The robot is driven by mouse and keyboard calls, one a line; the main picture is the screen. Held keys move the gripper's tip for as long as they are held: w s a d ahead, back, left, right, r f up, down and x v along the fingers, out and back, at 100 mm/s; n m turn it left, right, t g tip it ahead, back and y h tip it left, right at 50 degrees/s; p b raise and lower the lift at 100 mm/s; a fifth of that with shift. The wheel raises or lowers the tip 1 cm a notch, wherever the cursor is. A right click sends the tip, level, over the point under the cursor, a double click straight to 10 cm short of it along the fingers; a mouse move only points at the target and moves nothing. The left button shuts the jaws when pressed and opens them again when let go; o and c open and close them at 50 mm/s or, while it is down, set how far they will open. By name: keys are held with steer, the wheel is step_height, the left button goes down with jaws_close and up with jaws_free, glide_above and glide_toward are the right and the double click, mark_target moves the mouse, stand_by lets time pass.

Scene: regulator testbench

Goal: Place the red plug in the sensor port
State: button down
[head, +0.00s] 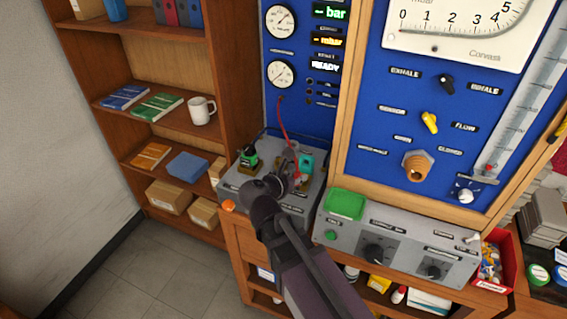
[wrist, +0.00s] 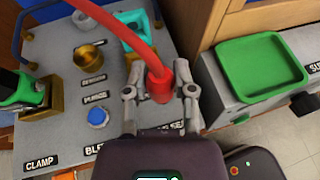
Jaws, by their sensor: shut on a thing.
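The red plug (wrist: 159,86) is between the fingers of my gripper (wrist: 159,92), which is shut on it, in the wrist view. A red hose (wrist: 117,25) runs from its top; in the head view the hose (head: 283,115) hangs from the blue panel. A brass socket (wrist: 88,58) stands on the grey bench box, left of the plug and apart from it. The label beneath this socket seems to read SENSOR. In the head view my gripper (head: 283,180) is over the box and my arm hides part of it.
A teal clip-like part (wrist: 130,42) is behind the plug. A green-and-black device (wrist: 22,92) stands at the box's left. A blue button (wrist: 97,117) is in front of the socket. A green tray (wrist: 262,66) sits on the console to the right.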

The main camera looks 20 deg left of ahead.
steer(key=shift+w, duration=0.1)
steer(key=w+a, duration=0.3)
steer(key=w, duration=0.1)
steer(key=w+a+f+b, duration=0.1)
steer(key=w+a, duration=0.1)
steer(key=w, duration=0.1)
steer(key=w+a, duration=0.3)
steer(key=w, duration=0.1)
steer(key=shift+w+a+f, duration=0.2)
steer(key=shift+w+a, duration=0.15)
steer(key=shift+w+a, duration=0.35)
steer(key=shift+w, duration=0.1)
step_height(320, 180, down, 4)
steer(key=b, duration=0.4)
steer(key=shift+r, duration=0.15)
steer(key=shift+c, duration=2.2)
jaws_free()
steer(key=shift+r, duration=0.1)
